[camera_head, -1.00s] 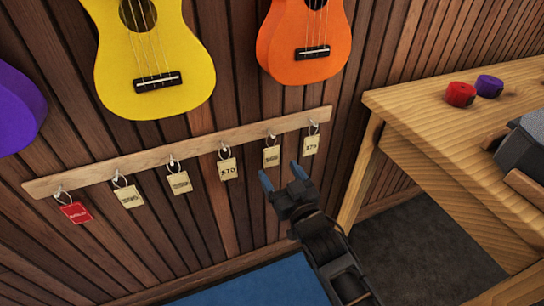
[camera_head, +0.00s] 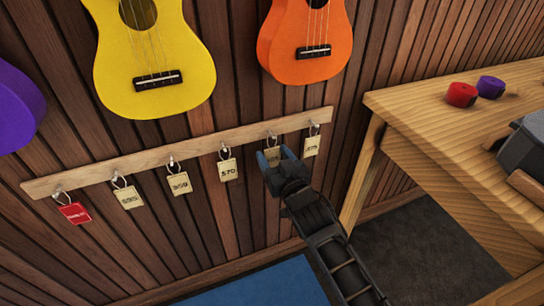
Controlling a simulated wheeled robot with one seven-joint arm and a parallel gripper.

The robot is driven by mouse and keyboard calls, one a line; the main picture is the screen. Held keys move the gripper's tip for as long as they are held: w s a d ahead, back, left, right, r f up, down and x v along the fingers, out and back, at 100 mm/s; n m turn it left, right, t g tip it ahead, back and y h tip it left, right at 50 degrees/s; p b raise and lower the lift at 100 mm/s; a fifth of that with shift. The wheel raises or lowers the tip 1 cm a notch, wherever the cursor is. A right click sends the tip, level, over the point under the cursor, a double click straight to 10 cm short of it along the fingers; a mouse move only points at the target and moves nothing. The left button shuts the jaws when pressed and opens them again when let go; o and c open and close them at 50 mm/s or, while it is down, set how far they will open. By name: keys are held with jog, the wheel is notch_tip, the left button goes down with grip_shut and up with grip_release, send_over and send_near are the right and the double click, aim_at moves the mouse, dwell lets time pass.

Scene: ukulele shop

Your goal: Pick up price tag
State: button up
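Several price tags hang by rings from hooks on a wooden rail (camera_head: 150,160) on the wall. A red tag (camera_head: 75,212) hangs at the far left. Cream tags follow to the right: one (camera_head: 129,197), one (camera_head: 180,183), a "570" tag (camera_head: 228,170), one partly hidden (camera_head: 267,161) behind my gripper, and one (camera_head: 311,146) at the right end. I cannot tell whether the fingers touch or hold that tag.
A yellow ukulele (camera_head: 158,95) and an orange ukulele (camera_head: 303,45) hang above the rail, with a purple one (camera_head: 18,110) at the left. A wooden table (camera_head: 455,135) stands at right, with a red roll (camera_head: 461,94) and a purple roll (camera_head: 490,86) on it.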

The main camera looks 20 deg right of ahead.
jog(key=c, duration=0.7)
jog(key=shift+c, duration=0.2)
jog(key=s+r+p, duration=0.1)
jog(key=s+p, duration=0.3)
jog(key=s, duration=0.5)
jog(key=s+r+p, duration=0.2)
jog(key=s+p, duration=0.2)
jog(key=s, duration=0.5)
jog(key=shift+r, duration=0.3)
